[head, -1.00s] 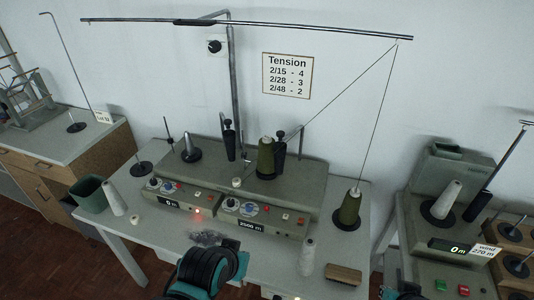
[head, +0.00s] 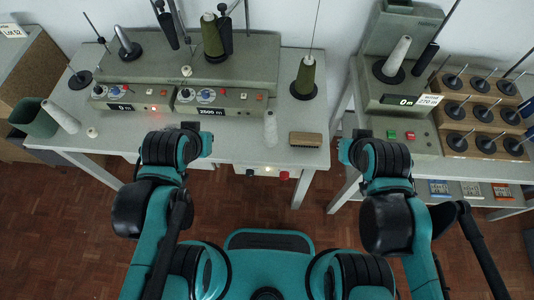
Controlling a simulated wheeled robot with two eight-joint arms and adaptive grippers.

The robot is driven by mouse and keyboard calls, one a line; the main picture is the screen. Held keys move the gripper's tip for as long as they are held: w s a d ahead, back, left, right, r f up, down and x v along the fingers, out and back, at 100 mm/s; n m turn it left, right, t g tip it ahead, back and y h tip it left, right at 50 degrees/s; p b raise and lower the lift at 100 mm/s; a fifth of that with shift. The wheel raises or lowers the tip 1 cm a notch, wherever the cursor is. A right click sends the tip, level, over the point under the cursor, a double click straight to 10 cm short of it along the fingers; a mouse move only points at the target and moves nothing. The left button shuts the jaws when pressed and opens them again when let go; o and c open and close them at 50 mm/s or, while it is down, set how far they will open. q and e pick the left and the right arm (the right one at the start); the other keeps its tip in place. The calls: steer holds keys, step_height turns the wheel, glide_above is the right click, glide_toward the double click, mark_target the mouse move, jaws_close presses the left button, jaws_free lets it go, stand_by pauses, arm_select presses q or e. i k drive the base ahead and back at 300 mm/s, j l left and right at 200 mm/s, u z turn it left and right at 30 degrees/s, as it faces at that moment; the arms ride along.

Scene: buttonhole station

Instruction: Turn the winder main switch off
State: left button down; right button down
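Under the front edge of the middle table (head: 230,151), a red knob (head: 284,175) sits on a white panel in the head view. I cannot read a label or the knob's setting. The grey two-unit winder (head: 190,70) stands on this table with lit displays and a red light (head: 155,108). My two teal and black arms reach up on either side of the knob, apart from it. I cannot make out either gripper's fingers.
A right-hand machine (head: 400,110) has a red button (head: 410,135), a green button (head: 391,134) and a lit display. Floor shows between the tables.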

mark_target(285, 176)
steer(key=k+l, duration=0.15)
steer(key=k, duration=0.25)
steer(key=k+j+z, duration=0.35)
steer(key=k+j, duration=0.15)
steer(key=k+j+z, duration=0.3)
steer(key=k, duration=0.35)
